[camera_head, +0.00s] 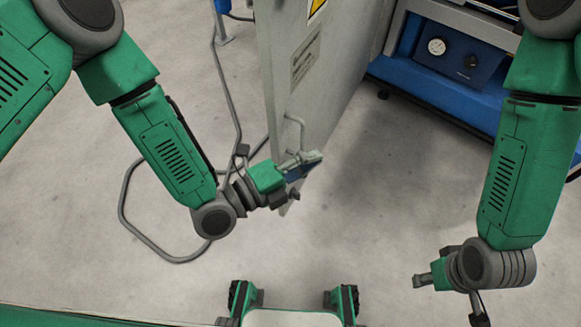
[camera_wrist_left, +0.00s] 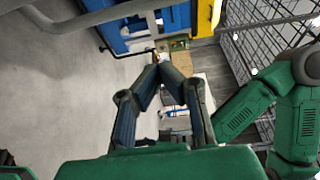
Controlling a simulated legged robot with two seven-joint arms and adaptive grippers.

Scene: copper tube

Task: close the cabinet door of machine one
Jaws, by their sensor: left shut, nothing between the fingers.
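The grey cabinet door (camera_head: 325,75) stands open in the head view, swung out from the blue machine (camera_head: 455,65). It carries a yellow warning sign, a label plate and a bar handle (camera_head: 294,128) near its lower front part. My left gripper (camera_head: 312,160) is shut and empty, in front of the door's lower part just below the handle. I cannot tell whether it touches the door. In the left wrist view its fingers (camera_wrist_left: 168,72) come together at the tips. My right gripper (camera_head: 425,280) hangs at the lower right, away from the door; its finger opening is unclear.
A grey cable (camera_head: 125,210) lies looped on the floor left of the door. The machine's front has a pressure gauge (camera_head: 437,46). The floor between the door and my right arm is clear. The left wrist view shows a wire-mesh fence (camera_wrist_left: 265,45) at the right.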

